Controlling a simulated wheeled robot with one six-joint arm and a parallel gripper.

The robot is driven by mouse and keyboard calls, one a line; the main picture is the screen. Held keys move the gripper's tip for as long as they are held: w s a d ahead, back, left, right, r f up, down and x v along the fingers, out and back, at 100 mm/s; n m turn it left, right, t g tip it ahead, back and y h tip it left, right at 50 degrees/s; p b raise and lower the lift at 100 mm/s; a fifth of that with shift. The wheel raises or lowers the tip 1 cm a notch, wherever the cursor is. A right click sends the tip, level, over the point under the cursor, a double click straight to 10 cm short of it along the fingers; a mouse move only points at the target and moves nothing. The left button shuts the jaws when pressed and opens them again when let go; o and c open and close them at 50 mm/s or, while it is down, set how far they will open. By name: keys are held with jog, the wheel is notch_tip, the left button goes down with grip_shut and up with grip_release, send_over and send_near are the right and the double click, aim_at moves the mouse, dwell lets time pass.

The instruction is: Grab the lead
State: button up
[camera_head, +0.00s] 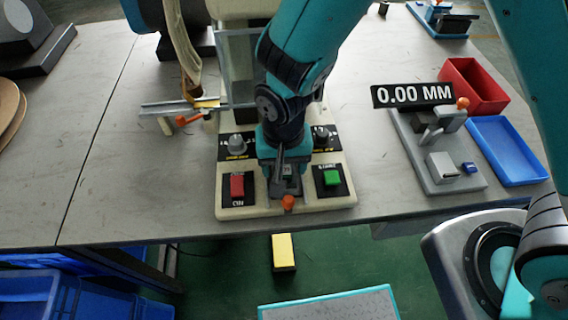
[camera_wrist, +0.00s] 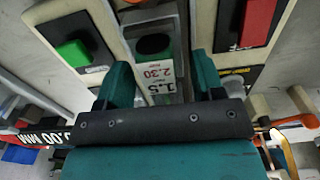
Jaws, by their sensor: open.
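A tan, cable-like bundle that may be the lead (camera_head: 184,48) hangs at the upper left of the head view. Its lower end is by a yellow piece (camera_head: 206,103) on a metal rail; whether they touch is unclear. My gripper (camera_head: 284,172) is apart from it, to its right, over the front panel of the cream machine. In the wrist view my gripper (camera_wrist: 164,85) is open.
A red button (camera_head: 237,187) and a green button (camera_head: 331,177) flank my gripper. An orange knob (camera_head: 288,203) is at the panel's front. A grey fixture (camera_head: 455,187), a "0.00 MM" readout (camera_head: 412,95), a red bin (camera_head: 482,86) and a blue tray (camera_head: 508,150) stand right.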

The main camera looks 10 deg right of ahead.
jog(key=shift+c, duration=0.4)
jog(key=c, duration=0.9)
